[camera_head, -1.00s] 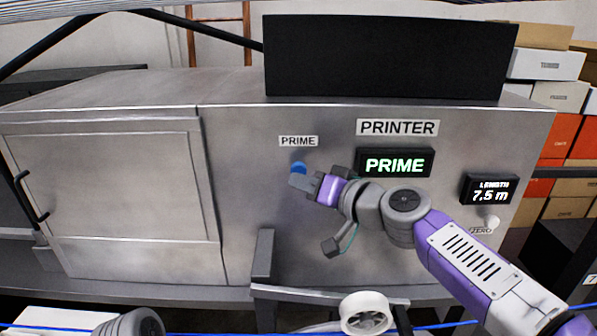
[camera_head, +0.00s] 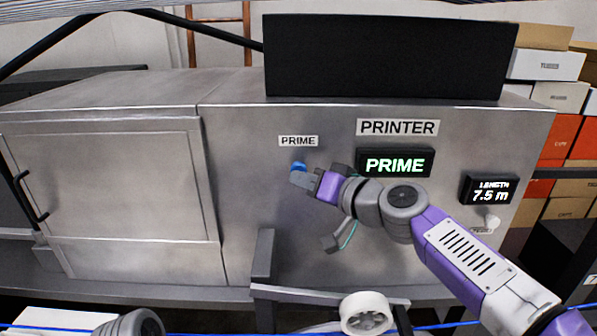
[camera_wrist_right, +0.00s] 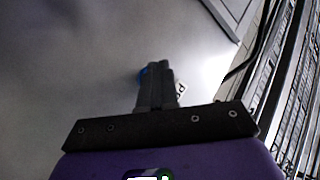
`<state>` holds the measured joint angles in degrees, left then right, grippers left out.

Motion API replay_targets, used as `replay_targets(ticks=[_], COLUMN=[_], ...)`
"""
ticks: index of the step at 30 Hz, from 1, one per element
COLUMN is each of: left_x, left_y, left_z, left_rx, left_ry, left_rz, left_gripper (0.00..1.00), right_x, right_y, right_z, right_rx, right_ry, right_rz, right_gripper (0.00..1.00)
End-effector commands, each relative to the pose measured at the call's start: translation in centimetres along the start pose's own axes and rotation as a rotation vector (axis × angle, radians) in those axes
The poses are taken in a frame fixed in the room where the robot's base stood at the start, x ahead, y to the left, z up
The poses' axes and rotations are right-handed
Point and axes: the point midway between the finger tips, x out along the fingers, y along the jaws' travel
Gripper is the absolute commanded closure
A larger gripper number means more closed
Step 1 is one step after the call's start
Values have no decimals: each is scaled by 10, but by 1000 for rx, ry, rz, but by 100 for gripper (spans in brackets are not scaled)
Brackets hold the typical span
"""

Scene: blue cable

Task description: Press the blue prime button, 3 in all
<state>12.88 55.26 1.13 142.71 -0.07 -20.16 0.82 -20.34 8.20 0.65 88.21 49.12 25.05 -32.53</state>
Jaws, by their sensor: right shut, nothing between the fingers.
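The blue prime button (camera_head: 299,166) is on the metal front of the printer (camera_head: 240,130), under a small PRIME label (camera_head: 298,141). My right gripper (camera_head: 293,177) is shut and empty, its fingertips just below the button and overlapping its lower part. I cannot tell whether the tips touch the button. My left gripper is not in view; only a grey arm part shows at the bottom left.
A lit display (camera_head: 395,163) reads PRIME and a length display (camera_head: 489,189) reads 7.5 m. A white knob (camera_head: 491,221) sits below it. A white spool (camera_head: 366,313) and a grey rail stand in front. Boxes (camera_head: 560,95) are stacked at the right.

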Motion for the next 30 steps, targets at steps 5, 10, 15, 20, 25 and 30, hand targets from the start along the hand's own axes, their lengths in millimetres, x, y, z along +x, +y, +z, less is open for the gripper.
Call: replay_targets(ticks=[5,10,15,20,25,30], left_x=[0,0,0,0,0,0], left_y=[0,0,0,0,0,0], left_z=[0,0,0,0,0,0], left_rx=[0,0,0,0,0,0], left_ry=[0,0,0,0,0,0], left_rz=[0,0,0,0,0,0], left_gripper=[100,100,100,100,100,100], right_x=[2,3,4,6,7,8], right_y=[1,2,3,4,5,6], right_z=[-1,-2,-3,-4,-6,-7], right_rx=[0,0,0,0,0,0], right_ry=[-1,-1,0,0,1,1], right_rz=[1,0,0,0,1,1], right_gripper=[100,100,100,100,100,100])
